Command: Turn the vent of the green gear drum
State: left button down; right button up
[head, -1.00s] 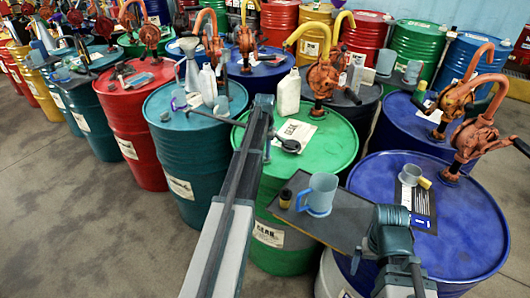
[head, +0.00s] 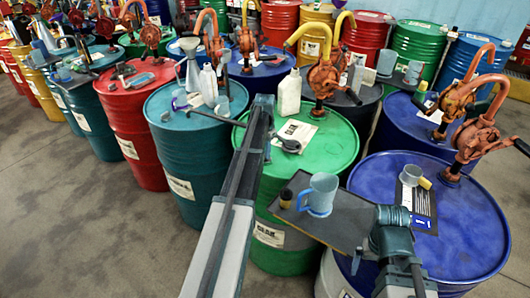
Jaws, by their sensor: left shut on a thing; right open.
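The green gear drum (head: 335,150) stands at the centre, with a GEAR label on its side and a paper marked GEAR (head: 297,132) on its lid. A long dark bar tool (head: 225,120) crosses from above the teal drum to the green lid. Its round head (head: 291,146) is at the lid's left part, and the vent itself cannot be made out there. My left gripper (head: 263,108) is shut on the bar, and my arm hides part of it. My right gripper (head: 358,262) is open at lower right, beside the grey board, its fingertips hardly visible.
A grey board (head: 340,222) in front holds a blue jug (head: 319,194) and a small dark bottle (head: 286,198). An orange pump (head: 322,75) and a cream bottle (head: 288,92) stand at the green lid's back. A blue drum (head: 460,230) is at right. Floor is clear at left.

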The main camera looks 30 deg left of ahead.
pick_arm(q)
jog(key=c, duration=0.8)
grip_release()
jog(key=shift+r, duration=0.15)
notch_tip(320, 180, up, 14)
jog(key=p, duration=1.3)
jog(key=shift+f+p, duration=0.25)
jog(key=shift+p, duration=0.15)
